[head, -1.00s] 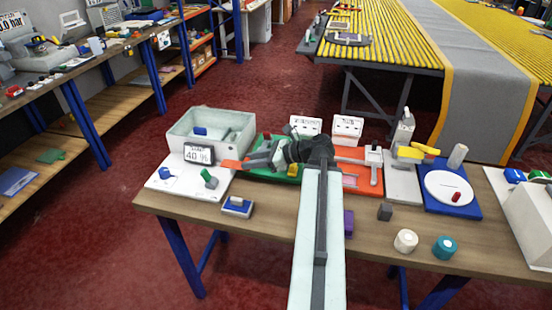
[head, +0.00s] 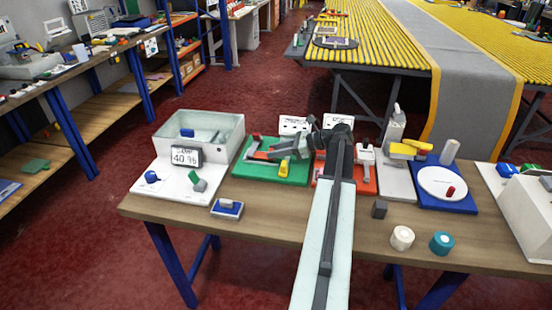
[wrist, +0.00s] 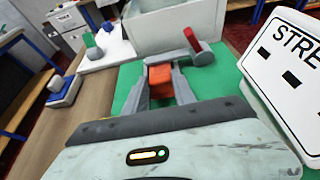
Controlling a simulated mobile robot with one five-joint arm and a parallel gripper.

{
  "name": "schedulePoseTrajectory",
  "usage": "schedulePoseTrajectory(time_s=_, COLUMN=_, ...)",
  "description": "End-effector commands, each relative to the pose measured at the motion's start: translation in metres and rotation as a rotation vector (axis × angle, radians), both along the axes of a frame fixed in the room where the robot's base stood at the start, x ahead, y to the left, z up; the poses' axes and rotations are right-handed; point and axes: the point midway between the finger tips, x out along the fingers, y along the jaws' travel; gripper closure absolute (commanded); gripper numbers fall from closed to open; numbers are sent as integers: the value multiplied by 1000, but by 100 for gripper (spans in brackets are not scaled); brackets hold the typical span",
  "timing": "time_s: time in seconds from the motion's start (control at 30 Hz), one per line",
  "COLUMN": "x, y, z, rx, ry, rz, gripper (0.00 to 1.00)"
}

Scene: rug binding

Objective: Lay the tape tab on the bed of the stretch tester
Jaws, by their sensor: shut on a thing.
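My gripper (wrist: 160,88) is shut on the orange tape tab (wrist: 160,74), which sits between the two grey fingers in the wrist view. In the head view my gripper (head: 272,154) reaches left over the green base (head: 298,178), with the orange tab (head: 261,156) at its tip. The green base, seemingly the stretch tester, also shows under the fingers in the wrist view (wrist: 127,80). A lever with a red handle (wrist: 192,39) stands just beyond the tab; its red end (head: 256,137) shows in the head view. A sign starting "STRE" (wrist: 290,65) stands right. Tab-to-bed contact is unclear.
A grey-white bin (head: 225,125) with a "40 %" display (head: 186,156) stands left. A yellow piece (head: 284,167) sits on the green base. An orange-red station (head: 362,186) lies right, partly behind my arm. A blue-white block (head: 227,209) lies in front.

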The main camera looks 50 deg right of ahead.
Motion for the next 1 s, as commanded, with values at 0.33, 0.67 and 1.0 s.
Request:
schedulePoseTrajectory(time_s=0.33, x=0, y=1, z=-12, rx=0, ry=0, rz=0, gripper=100)
schedulePoseTrajectory(time_s=0.67, x=1, y=1, z=-13, rx=0, ry=0, rz=0, gripper=59)
schedulePoseTrajectory(time_s=1.0, x=-29, y=-19, z=10, rx=-1, ry=0, rz=-2, gripper=59)
